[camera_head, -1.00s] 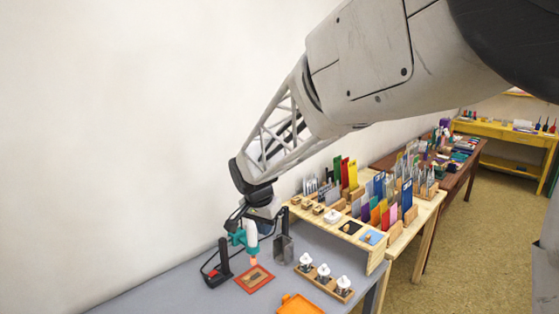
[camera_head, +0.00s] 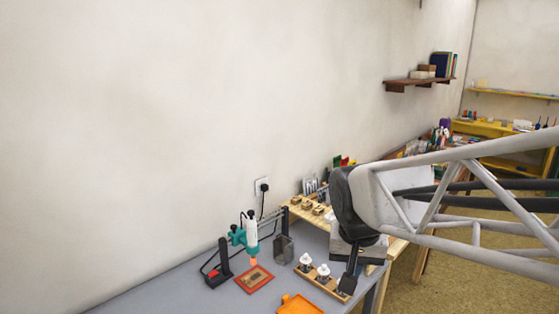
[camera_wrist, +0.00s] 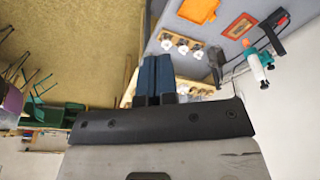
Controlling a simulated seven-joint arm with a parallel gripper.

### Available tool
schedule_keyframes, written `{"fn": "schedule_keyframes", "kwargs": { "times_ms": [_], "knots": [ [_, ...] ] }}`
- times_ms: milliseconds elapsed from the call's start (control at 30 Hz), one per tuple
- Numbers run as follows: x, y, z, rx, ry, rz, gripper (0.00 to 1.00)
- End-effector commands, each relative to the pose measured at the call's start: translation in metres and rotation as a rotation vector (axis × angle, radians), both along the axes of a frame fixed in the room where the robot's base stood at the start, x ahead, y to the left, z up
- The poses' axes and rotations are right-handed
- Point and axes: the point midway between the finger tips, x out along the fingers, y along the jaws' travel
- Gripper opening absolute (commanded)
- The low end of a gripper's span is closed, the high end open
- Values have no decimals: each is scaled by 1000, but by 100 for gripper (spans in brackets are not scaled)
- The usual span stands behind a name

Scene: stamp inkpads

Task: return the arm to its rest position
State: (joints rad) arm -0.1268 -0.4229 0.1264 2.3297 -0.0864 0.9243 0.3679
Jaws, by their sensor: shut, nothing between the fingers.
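My gripper (camera_head: 347,284) hangs at the end of my arm on the right side of the head view, pointing down, in front of the wooden rack from that camera. In the wrist view its two dark blue fingers (camera_wrist: 156,62) are together with nothing between them. My arm's lattice link reaches in from the right edge and hides part of the stamp table behind it.
A wooden rack with white-topped pieces (camera_head: 323,270) stands on the grey table (camera_head: 190,285). Beside it are a red-framed mat (camera_head: 254,279), an orange tray (camera_head: 298,306), a teal-and-white tool on a stand (camera_head: 245,236) and a grey cup (camera_head: 284,249). A wall shelf (camera_head: 418,82) is at upper right.

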Motion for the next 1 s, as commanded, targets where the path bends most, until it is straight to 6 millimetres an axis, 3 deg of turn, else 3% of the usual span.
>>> {"fn": "schedule_keyframes", "kwargs": {
  "times_ms": [300,500,700,1000],
  "knots": [
    [-76,-32,-9,2,-20,99,0],
    [-110,-42,-17,0,-30,150,0],
    [-124,-45,-22,-3,-34,173,0],
    [-125,-45,-22,-2,-34,177,0]
  ]
}}
